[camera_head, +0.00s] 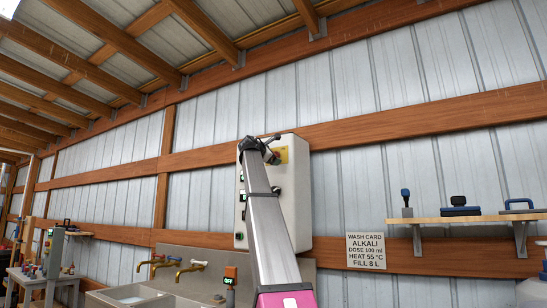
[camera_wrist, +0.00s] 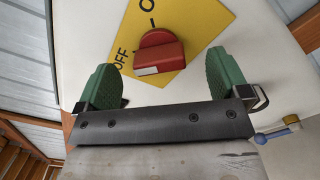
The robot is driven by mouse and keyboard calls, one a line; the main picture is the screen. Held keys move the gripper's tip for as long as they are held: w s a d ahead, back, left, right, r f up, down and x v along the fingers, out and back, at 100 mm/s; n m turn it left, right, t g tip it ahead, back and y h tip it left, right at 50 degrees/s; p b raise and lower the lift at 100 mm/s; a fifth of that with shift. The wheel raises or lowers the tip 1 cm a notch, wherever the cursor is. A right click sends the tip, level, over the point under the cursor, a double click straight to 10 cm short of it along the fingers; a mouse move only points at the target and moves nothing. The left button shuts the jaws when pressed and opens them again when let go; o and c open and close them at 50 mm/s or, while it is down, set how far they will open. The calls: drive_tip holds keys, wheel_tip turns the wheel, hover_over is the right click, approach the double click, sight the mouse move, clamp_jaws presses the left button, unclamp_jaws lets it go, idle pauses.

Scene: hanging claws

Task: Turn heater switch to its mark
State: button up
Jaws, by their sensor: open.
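The red switch knob (camera_wrist: 160,52) sits on a yellow plate (camera_wrist: 207,20) on a white box, with a pale patch on its lower edge. The plate reads OFF at lower left, with a tick and a partly cut-off letter above the knob. My gripper (camera_wrist: 158,62) is open, its green fingers left and right of the knob with gaps on both sides. I cannot tell its depth from the knob. In the head view the white box (camera_head: 296,200) hangs on the wall. Its yellow plate (camera_head: 284,155) shows partly behind my arm, and the knob is mostly hidden.
A wash card (camera_head: 367,251) on the wall reads HEAT 55 °C. A shelf (camera_head: 470,217) with blue-handled tools is at right. Brass taps (camera_head: 190,268) and a sink (camera_head: 135,294) are at lower left. A blue-and-yellow lever (camera_wrist: 275,131) lies right of my gripper.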

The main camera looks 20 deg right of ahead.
drive_tip(key=shift+v, duration=2.1)
